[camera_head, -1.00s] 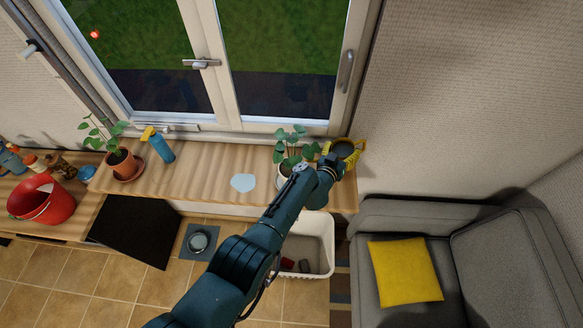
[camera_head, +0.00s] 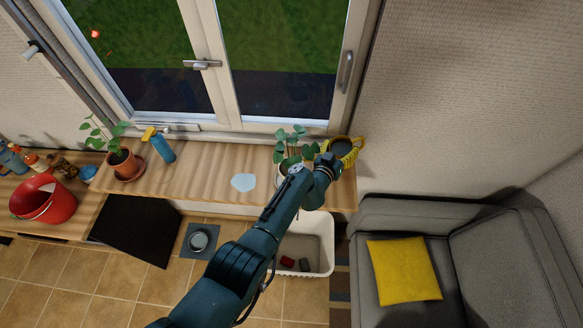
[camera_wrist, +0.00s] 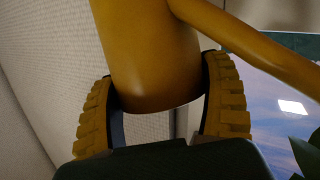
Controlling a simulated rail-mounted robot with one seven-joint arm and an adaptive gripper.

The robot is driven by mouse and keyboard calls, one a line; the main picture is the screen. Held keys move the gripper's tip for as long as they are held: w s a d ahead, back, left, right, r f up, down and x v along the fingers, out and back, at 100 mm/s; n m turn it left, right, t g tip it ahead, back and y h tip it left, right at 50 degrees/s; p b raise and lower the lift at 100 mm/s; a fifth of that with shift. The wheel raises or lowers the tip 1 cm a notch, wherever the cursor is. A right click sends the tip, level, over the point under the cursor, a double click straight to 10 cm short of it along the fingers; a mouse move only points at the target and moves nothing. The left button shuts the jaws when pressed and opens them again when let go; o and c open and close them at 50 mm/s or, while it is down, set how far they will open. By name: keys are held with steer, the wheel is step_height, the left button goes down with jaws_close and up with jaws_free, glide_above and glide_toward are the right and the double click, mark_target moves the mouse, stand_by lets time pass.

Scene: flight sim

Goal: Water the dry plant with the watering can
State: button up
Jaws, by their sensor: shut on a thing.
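The yellow watering can (camera_head: 341,144) is at the right end of the wooden sill. In the wrist view, its smooth body (camera_wrist: 145,50) lies between the two ridged yellow fingers of my gripper (camera_wrist: 163,108). My gripper (camera_head: 342,157) is shut on the can; whether the can touches the sill cannot be told. A green plant (camera_head: 291,141) in a white pot stands just left of it, its pot partly hidden by my arm. Another leafy plant (camera_head: 104,134) stands in a terracotta pot (camera_head: 122,162) at the left. Which plant is dry is not clear.
A blue spray bottle (camera_head: 160,147) stands beside the terracotta pot. A pale blue patch (camera_head: 243,182) lies on the sill (camera_head: 200,178). A red bucket (camera_head: 44,200) and several bottles are at far left. A white bin (camera_head: 322,243) is below; a grey sofa (camera_head: 490,245) is right.

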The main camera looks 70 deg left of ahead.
steer(key=shift+s+r+t+y, duration=0.15)
steer(key=shift+s+r, duration=0.05)
steer(key=shift+r, duration=0.25)
steer(key=shift+s+r+t+y, duration=0.15)
steer(key=shift+s+r, duration=0.05)
steer(key=shift+r, duration=0.2)
stand_by(1.7)
